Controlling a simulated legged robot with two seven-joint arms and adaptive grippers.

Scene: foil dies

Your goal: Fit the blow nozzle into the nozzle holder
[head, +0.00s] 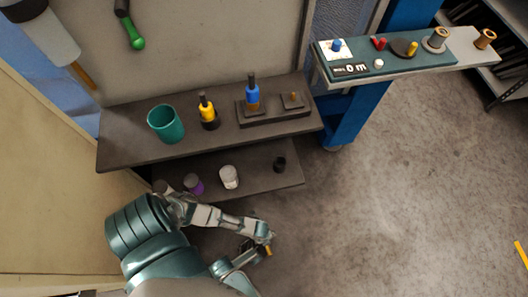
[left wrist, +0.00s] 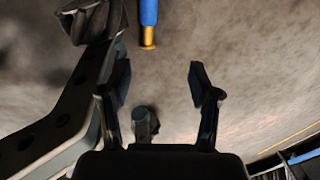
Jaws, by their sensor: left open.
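In the left wrist view my left gripper (left wrist: 160,85) is open, with nothing between its fingers. A blue rod with a brass tip (left wrist: 148,35), which looks like the blow nozzle, hangs ahead of the fingers, apart from them. What holds it is cut off. A dark jointed part, probably of my other arm, is beside it at left. In the head view my left gripper (head: 258,243) is low over the floor, with a small yellow spot by it.
A teal cup (head: 166,122) and a yellow-and-black bottle (head: 208,112) stand on the upper shelf (head: 130,152). Small jars, including a white one (head: 228,176), are on the lower shelf. A side rail (head: 400,70) holds several spools and samples.

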